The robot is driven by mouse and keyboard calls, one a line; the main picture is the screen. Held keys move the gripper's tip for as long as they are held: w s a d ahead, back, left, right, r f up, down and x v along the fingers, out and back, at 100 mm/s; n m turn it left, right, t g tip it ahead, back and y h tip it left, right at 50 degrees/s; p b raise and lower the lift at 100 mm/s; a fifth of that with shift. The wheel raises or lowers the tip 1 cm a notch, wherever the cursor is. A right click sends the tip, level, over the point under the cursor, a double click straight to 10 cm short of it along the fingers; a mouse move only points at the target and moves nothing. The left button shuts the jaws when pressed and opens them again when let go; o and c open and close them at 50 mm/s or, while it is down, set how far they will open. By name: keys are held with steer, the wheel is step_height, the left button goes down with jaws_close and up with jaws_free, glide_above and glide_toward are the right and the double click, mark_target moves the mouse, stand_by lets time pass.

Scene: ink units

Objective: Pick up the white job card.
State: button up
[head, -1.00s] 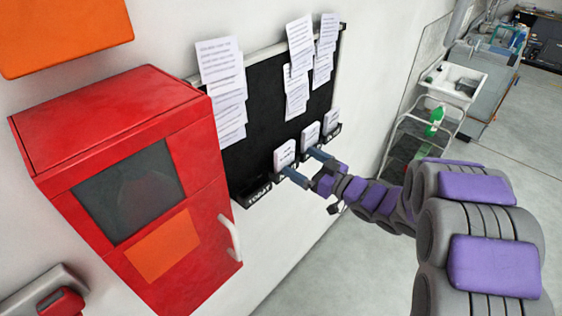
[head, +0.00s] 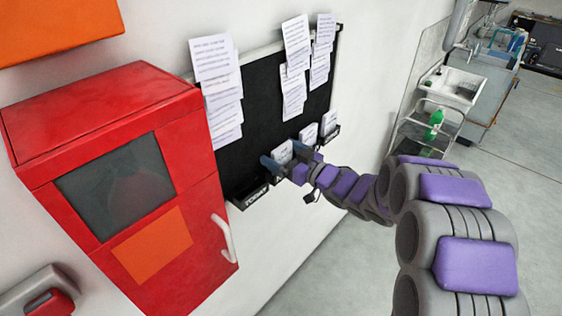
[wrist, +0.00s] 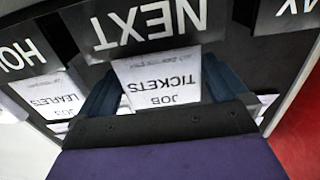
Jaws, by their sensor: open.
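The white job card (head: 282,153), lettered "JOB TICKETS" in the wrist view (wrist: 160,82), stands in the black holder marked "NEXT" (wrist: 145,28) at the foot of the black board. My gripper (head: 281,155) is open at the card. In the wrist view its two dark blue fingers (wrist: 160,90) stand on the left and right sides of the card, which lies between them. The wrist picture is upside down. Whether the fingers touch the card cannot be told. The card's near end is hidden behind my gripper's body.
Other white cards stand to the right, one (head: 308,133) in the middle and one (head: 330,122) at the end. Papers (head: 215,75) hang on the black board (head: 262,120). A red cabinet (head: 110,110) juts out at left. A cart (head: 425,130) stands beyond; the floor at right is clear.

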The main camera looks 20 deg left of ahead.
steer(key=shift+d, duration=0.2)
steer(key=shift+c, duration=1)
steer(key=shift+a, duration=0.3)
steer(key=c, duration=0.4)
steer(key=shift+c, duration=1.3)
